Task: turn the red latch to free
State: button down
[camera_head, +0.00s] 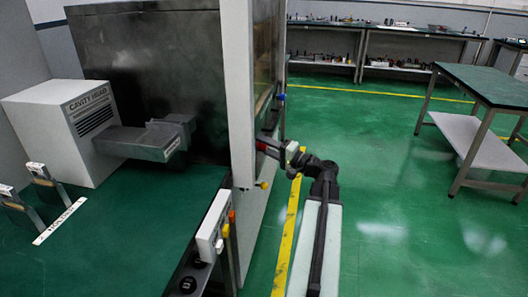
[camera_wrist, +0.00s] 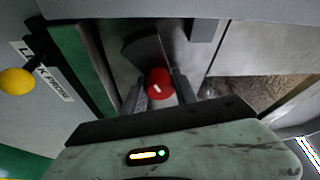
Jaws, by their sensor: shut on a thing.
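The red latch (camera_wrist: 158,84) shows as a round red knob with a small white mark, in the middle of the wrist view. My gripper (camera_wrist: 159,92) has one finger on each side of it and is shut on it. A dark curved plate stands just behind the knob. In the head view, my arm reaches left to the side of the tall grey panel. A bit of red (camera_head: 261,147) shows there at my gripper (camera_head: 268,148); the fingertips are partly hidden by the panel and the arm.
A yellow knob (camera_wrist: 16,81) beside a partly readable label is left of the latch in the wrist view. The grey cavity head box (camera_head: 65,125) stands on the green bench at left. A table (camera_head: 490,88) stands at right. Green floor (camera_head: 400,200) is clear between.

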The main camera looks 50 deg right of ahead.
jog(key=n+b, duration=0.1)
jog(key=n+y, duration=0.1)
jog(key=n, duration=0.1)
jog(key=n+t+b, duration=0.1)
jog(key=shift+a+f+n+b, duration=0.1)
jog(key=shift+f+n+b, duration=0.15)
jog(key=shift+n+b, duration=0.05)
jog(key=shift+r+n+y+b, duration=0.1)
jog(key=shift+n+y+b, duration=0.4)
jog(key=shift+n+y, duration=0.45)
jog(key=shift+a+n+t, duration=0.1)
jog(key=shift+n+t, duration=0.2)
jog(key=shift+n, duration=0.15)
